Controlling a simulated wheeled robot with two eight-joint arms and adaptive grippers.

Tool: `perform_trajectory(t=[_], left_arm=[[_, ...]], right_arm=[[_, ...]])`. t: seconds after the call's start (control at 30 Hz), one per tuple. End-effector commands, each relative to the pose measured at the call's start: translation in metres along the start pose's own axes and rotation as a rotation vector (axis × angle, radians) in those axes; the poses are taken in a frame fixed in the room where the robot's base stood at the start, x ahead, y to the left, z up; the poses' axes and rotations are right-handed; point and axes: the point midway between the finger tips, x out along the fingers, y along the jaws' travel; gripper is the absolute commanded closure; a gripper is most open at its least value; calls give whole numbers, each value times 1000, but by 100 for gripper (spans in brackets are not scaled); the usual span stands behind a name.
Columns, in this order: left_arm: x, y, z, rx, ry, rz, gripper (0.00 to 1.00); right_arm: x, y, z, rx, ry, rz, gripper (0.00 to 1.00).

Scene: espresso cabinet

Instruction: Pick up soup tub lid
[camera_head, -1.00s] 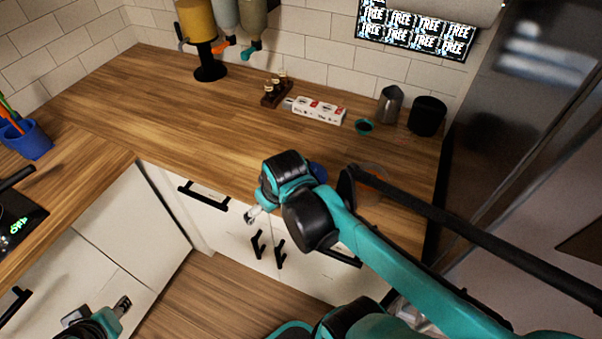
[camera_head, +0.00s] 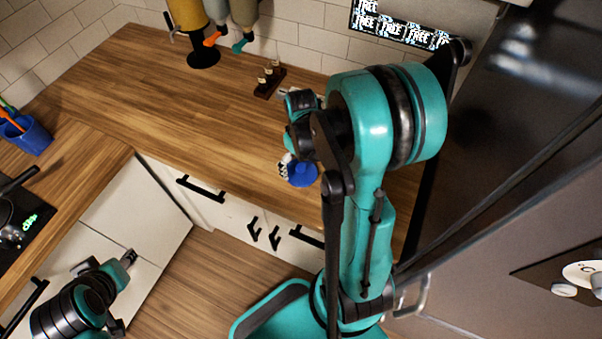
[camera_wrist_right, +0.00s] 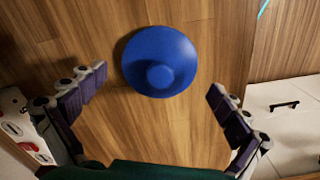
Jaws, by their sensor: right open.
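The soup tub lid (camera_wrist_right: 160,52) is a round blue disc with a raised knob, lying on the wooden counter. In the head view the blue lid (camera_head: 303,176) shows near the counter's front edge, partly hidden by my right arm. My right gripper (camera_wrist_right: 157,84) is open and empty, its two fingers spread below and to either side of the lid in the wrist view, not touching it. In the head view my right gripper (camera_head: 285,166) is mostly hidden by its arm. My left gripper (camera_head: 106,262) is at the lower left, fingers apart, empty.
A white box (camera_wrist_right: 18,125) lies left of my right gripper in the wrist view. A small dark rack (camera_head: 269,82) and dispensers (camera_head: 203,45) stand at the back. The middle of the counter is clear.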

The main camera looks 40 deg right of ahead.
Motion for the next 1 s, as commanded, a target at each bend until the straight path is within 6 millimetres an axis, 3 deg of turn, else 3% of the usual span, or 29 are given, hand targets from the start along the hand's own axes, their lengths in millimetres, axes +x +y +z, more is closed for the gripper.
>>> perform_trajectory(t=[0.13,0.4,0.63,1.0], left_arm=[[6,0,4,0,0,0,60],[6,0,4,0,0,0,60],[6,0,4,0,0,0,60],[6,0,4,0,0,0,60]], right_arm=[[20,0,0,0,1,0,0],[22,0,0,1,1,0,0],[22,0,0,1,1,0,56],[23,0,1,1,0,-1,60]])
